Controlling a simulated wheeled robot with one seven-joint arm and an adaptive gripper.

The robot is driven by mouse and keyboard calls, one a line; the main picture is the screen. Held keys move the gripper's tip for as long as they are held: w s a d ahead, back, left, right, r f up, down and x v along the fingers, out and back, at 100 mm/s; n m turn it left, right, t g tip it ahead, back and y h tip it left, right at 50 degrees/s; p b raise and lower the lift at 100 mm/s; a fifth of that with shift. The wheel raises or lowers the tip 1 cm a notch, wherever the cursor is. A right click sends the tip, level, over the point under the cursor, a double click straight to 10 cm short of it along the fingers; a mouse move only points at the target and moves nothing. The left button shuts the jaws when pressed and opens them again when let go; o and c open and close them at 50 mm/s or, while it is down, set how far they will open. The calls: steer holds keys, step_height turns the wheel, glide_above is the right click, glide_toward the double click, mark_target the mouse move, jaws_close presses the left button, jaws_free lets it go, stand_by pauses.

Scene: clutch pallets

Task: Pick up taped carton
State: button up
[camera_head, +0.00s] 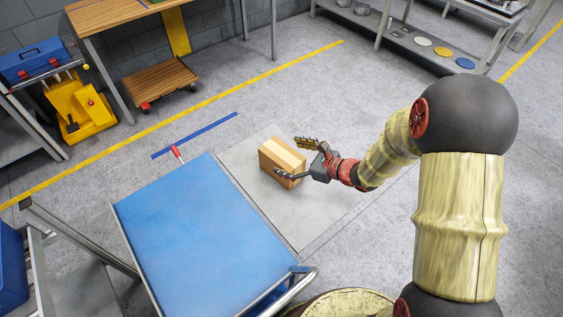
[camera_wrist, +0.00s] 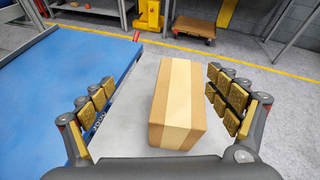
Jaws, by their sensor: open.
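The taped carton (camera_head: 281,163) is a brown box with a pale tape strip along it. It sits on a light grey floor plate (camera_head: 308,222) to the right of the blue-topped cart. In the wrist view the carton (camera_wrist: 178,104) lies between the two gold-padded fingers, nearer the right one, with gaps visible on both sides. My gripper (camera_head: 300,159) is open at the carton's right side, fingers spread to either side of it in the picture. The head view does not clearly show whether any finger touches it. Part of the carton's near side is hidden by my gripper.
Shelving (camera_head: 420,40) is at the back right.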

mark_target(283, 153)
steer(key=f, duration=0.1)
steer(key=w+d+f+m, duration=0.1)
steer(key=d+f+m, duration=0.1)
steer(key=shift+w+t+h, duration=0.25)
steer(key=shift+t+h, duration=0.15)
steer(key=shift+w+a+f+m, duration=0.3)
steer(key=shift+w+f, duration=0.15)
steer(key=shift+w, duration=0.15)
steer(key=b+x, duration=0.1)
steer(key=x, duration=0.2)
steer(key=f+b+x, duration=0.1)
steer(key=x, duration=0.1)
steer(key=shift+w+d+b, duration=0.15)
steer(key=shift+d+b, duration=0.1)
steer(key=shift+b, duration=0.1)
steer(key=shift+w+a+f, duration=0.15)
steer(key=shift+w+a, duration=0.1)
steer(key=shift+w, duration=0.05)
steer(key=c, duration=2.2)
